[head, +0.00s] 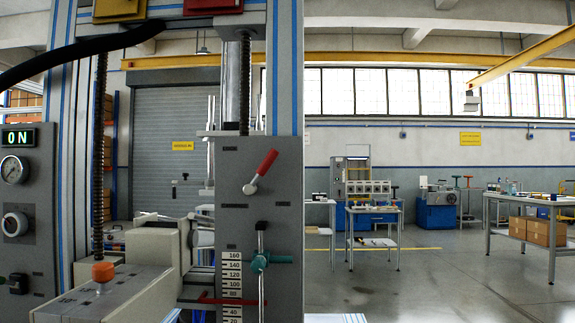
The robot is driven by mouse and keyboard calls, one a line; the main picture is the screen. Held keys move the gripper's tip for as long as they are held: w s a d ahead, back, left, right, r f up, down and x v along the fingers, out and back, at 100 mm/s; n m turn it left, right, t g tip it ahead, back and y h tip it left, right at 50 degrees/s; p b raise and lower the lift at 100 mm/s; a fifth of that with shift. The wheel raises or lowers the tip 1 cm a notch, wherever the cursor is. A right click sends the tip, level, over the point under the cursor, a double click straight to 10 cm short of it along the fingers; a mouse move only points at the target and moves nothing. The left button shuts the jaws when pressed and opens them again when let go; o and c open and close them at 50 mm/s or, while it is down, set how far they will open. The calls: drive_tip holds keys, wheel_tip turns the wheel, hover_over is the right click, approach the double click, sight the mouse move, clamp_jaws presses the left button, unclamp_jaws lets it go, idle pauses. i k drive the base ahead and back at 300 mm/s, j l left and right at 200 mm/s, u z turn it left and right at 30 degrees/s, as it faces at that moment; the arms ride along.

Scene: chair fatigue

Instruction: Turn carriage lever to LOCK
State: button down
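A lever with a red grip (265,163) sits on the grey carriage plate (225,178) of the test machine. Its pivot is at the lower left and its grip points up and to the right. Small labels above and below it are too small to read. Lower on the plate is a teal clamp handle (271,260) on a thin upright rod, beside a white scale (231,285) with numbers up to 160. A red pointer bar (222,299) crosses the scale low down. I cannot make out my gripper anywhere in this view.
A beige block (153,246) and a grey beam with an orange knob (103,271) stand left of the plate. A panel with an ON display (18,137) and gauges is at far left. Open floor (380,295) lies to the right, with workbenches (540,207) beyond.

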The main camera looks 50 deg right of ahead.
sight(263, 170)
drive_tip(key=k+u, duration=0.45)
drive_tip(key=k+j+u, duration=0.1)
drive_tip(key=k+u, duration=0.3)
drive_tip(key=k+j+u, duration=0.3)
drive_tip(key=u, duration=0.15)
drive_tip(key=k+j+u, duration=0.4)
drive_tip(key=k, duration=0.05)
